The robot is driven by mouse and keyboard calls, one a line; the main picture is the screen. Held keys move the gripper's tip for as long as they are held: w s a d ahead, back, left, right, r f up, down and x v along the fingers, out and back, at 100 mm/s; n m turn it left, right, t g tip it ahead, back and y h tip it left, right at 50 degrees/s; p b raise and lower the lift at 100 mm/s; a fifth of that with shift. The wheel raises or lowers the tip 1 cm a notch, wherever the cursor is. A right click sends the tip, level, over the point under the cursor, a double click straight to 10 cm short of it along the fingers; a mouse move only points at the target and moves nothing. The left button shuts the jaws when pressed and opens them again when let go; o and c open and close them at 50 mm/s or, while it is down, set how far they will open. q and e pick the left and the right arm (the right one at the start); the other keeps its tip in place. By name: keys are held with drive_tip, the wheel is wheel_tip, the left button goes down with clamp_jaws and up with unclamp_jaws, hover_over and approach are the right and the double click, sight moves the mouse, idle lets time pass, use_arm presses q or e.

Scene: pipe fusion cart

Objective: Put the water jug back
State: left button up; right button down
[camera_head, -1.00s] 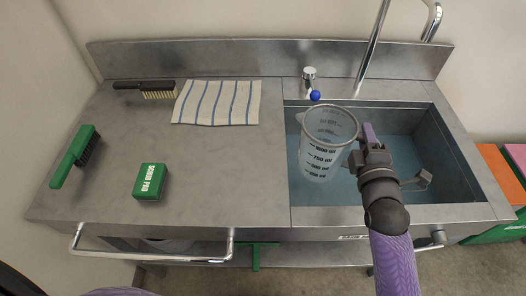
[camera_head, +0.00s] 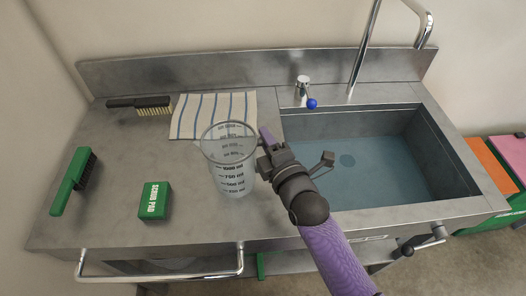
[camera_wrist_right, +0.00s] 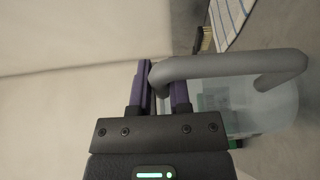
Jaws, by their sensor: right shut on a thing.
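The water jug (camera_head: 230,168) is a clear measuring jug with dark volume marks. It is upright over the steel counter (camera_head: 110,225), left of the sink, with its rim overlapping the striped cloth (camera_head: 213,106) in the head view. My right gripper (camera_head: 268,150) is shut on the jug's handle at its right side. In the right wrist view, the purple fingers (camera_wrist_right: 160,88) are around the grey handle (camera_wrist_right: 225,66). I cannot tell whether the jug's base touches the counter. My left gripper is not in view.
The sink (camera_head: 370,165) is right of the jug, with a blue-knobbed tap (camera_head: 304,92) behind. A green scrub pad box (camera_head: 155,200), a green brush (camera_head: 73,182) and a black-handled brush (camera_head: 140,104) lie to the left. A rail (camera_head: 160,276) runs along the front.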

wheel_tip(320, 180, down, 2)
drive_tip(key=shift+f+b, duration=0.15)
drive_tip(key=shift+b, duration=0.2)
drive_tip(key=shift+f, duration=0.15)
drive_tip(key=c, duration=0.6)
unclamp_jaws()
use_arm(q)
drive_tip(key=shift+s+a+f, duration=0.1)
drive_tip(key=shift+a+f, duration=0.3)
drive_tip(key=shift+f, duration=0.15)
use_arm(e)
drive_tip(key=shift+r, duration=0.2)
use_arm(q)
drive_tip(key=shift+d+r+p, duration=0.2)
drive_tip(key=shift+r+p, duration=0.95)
drive_tip(key=shift+p, duration=0.05)
use_arm(e)
drive_tip(key=v, duration=1.2)
